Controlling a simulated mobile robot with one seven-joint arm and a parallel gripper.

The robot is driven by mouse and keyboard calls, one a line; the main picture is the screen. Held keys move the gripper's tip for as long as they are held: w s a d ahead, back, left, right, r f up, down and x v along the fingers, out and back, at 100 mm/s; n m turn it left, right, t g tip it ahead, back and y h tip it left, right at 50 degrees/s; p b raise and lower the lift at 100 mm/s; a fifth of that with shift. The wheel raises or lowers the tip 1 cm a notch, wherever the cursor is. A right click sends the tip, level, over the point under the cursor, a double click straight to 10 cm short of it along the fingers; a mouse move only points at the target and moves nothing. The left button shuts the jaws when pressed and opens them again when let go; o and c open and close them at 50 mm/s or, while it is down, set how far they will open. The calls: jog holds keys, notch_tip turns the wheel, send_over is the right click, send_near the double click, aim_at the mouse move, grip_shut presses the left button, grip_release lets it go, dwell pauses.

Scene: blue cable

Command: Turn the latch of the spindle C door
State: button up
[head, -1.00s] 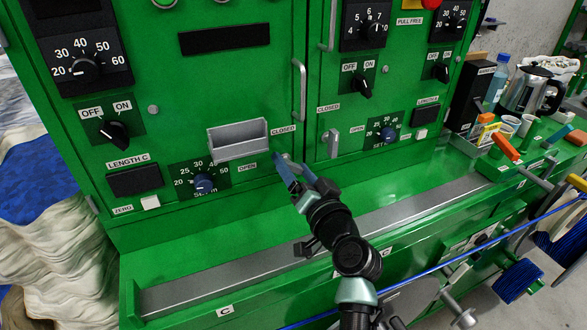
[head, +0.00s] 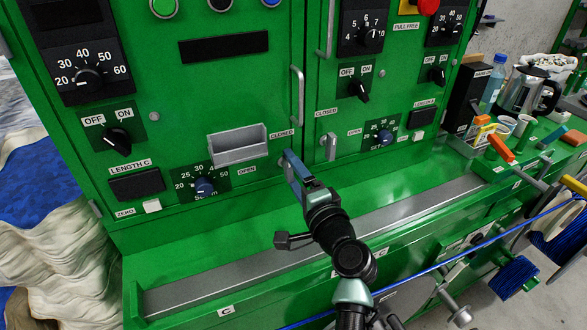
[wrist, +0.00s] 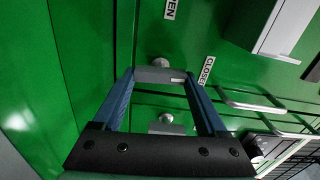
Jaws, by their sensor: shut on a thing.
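The spindle C door (head: 225,95) is the green left-hand panel and looks shut. Its silver latch (wrist: 158,75) sits between the tips of my gripper's blue fingers in the wrist view, its round pivot just beyond them. My gripper (wrist: 160,78) is shut on this latch, one finger on each side. In the head view my gripper (head: 288,158) reaches up to the door's right edge and mostly hides the latch. The CLOSED label (head: 282,134) is above the latch and the OPEN label (head: 247,170) is to its left. The latch's exact angle is hard to tell.
A grey open tray (head: 238,148) juts from the door left of my gripper. A vertical door handle (head: 300,97) stands above it. The neighbouring door's latch (head: 331,142) is close on the right. A green ledge with a grey strip (head: 215,285) runs below.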

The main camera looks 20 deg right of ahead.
jog(key=shift+m, duration=0.5)
jog(key=o, duration=1.3)
jog(key=s+b, duration=0.1)
jog(key=s, duration=1.2)
jog(key=shift+d, duration=0.2)
